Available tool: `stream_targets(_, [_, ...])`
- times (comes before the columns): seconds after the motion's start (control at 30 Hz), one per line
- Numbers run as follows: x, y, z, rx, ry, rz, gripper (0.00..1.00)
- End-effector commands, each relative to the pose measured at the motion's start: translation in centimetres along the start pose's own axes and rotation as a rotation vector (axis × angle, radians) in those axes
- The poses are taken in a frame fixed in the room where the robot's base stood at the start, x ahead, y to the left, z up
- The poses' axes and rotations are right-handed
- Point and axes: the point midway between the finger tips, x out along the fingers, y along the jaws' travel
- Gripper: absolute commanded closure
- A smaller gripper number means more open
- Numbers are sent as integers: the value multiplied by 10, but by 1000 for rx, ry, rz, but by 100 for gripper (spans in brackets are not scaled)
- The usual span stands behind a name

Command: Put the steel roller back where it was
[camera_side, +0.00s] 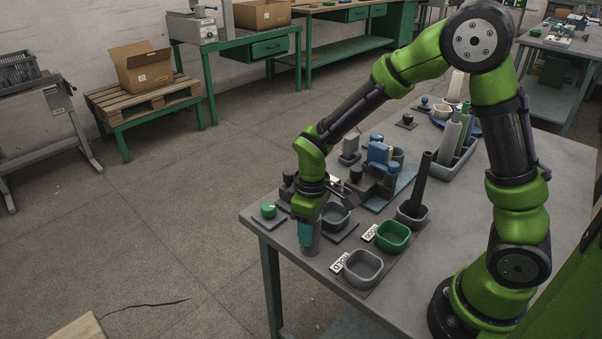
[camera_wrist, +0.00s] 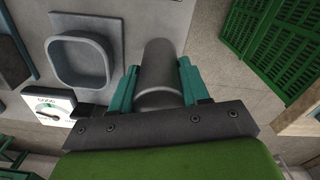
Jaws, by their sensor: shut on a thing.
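The steel roller (camera_side: 310,245) is a plain grey cylinder, upright in the side view near the front edge of the table. My gripper (camera_side: 306,232), with teal fingers, points down and is shut on its upper part. In the wrist view the roller (camera_wrist: 158,72) lies between the two teal fingers (camera_wrist: 157,88), one on each side. The side view does not clearly show whether its lower end touches the tabletop. Its upper end is hidden by my gripper in the side view.
A grey dish (camera_side: 335,216) stands just behind the roller. A green bowl (camera_side: 393,236) and a grey bowl (camera_side: 362,268) stand to its right, with small labels. A green button (camera_side: 268,209) is on the left. A dark upright post (camera_side: 422,182) and small machine (camera_side: 378,165) stand farther back.

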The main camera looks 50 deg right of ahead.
Motion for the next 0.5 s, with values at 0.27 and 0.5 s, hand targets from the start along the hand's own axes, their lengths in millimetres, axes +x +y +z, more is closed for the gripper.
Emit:
stream_targets(0.27, [2,0,0,0,-1,0,29])
stream_targets(0.5, [2,0,0,0,0,0,29])
